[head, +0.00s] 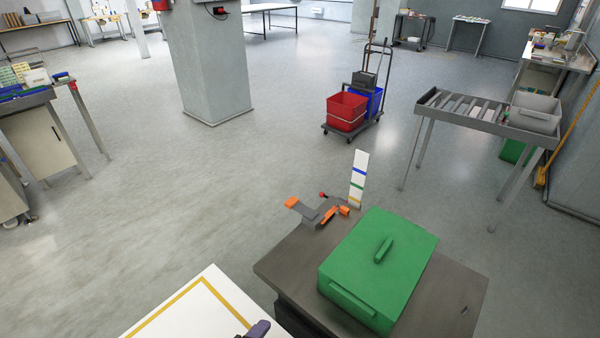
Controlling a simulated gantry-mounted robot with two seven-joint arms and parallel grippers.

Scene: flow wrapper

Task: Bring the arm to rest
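Neither of my grippers shows in the head view, and no arm can be made out for sure. A green box-shaped cover with a handle on top (400,262) sits on a dark bench (455,305) in the lower middle. A grey fixture with orange parts and a red knob (318,211) is at the bench's far left corner. A white upright strip with coloured bands (358,178) stands beside it. A small dark purple-grey piece (256,330) is cut off by the bottom edge; I cannot tell what it is.
A white surface with a yellow border line (190,318) lies at the bottom left. A roller table (470,112) with a grey bin (535,112) stands to the right. A cart with red bucket (346,111) and a pillar (210,70) stand farther back. Open floor lies left.

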